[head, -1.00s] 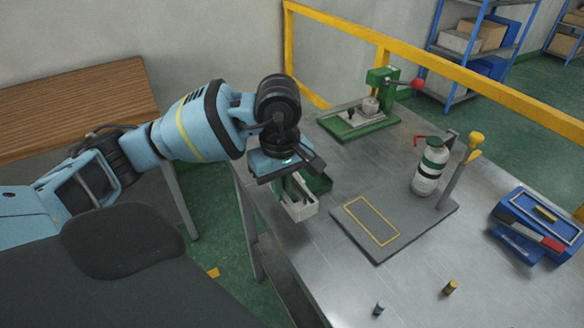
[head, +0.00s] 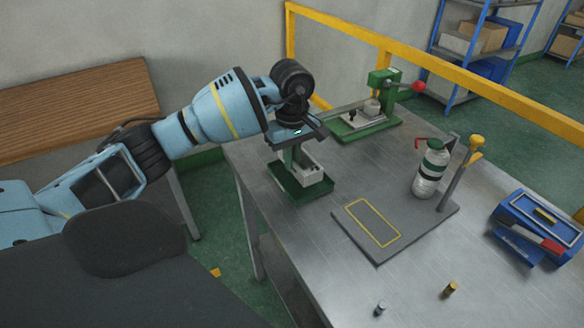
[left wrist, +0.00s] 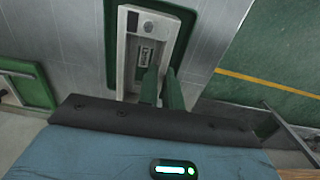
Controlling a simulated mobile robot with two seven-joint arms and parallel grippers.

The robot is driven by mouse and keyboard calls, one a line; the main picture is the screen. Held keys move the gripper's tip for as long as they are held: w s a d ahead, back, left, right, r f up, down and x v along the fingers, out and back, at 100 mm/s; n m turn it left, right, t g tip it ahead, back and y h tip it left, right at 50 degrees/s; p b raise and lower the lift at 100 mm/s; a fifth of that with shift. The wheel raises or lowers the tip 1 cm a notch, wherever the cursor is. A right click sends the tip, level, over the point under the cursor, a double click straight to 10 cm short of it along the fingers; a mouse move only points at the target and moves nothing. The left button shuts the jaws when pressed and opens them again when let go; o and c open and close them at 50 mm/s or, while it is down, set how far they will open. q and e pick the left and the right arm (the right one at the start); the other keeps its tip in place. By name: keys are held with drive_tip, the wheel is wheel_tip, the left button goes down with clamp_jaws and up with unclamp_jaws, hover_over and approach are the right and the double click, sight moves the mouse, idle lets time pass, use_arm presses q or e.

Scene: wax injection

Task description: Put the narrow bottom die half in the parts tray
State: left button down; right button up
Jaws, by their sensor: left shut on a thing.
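The narrow bottom die half is a pale grey, long block (head: 314,173) under my left gripper (head: 293,165). The green parts tray (head: 302,197) lies on the near left part of the metal table, with the die half over or inside it. My right gripper is not in view.
A green press (head: 377,105) with a red knob stands behind. A grey board (head: 362,246) with a yellow outline holds a banded bottle (head: 430,172) and a post (head: 460,176). A blue box (head: 538,225) is at the right.

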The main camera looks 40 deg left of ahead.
use_arm(q)
drive_tip(key=shift+w+f, duration=0.15)
drive_tip(key=shift+f, duration=1.55)
drive_tip(key=shift+f, duration=0.15)
drive_tip(key=c, duration=1.6)
unclamp_jaws()
drive_tip(key=shift+o, duration=0.2)
wheel_tip(320, 180, up, 12)
drive_tip(key=shift+r, duration=0.1)
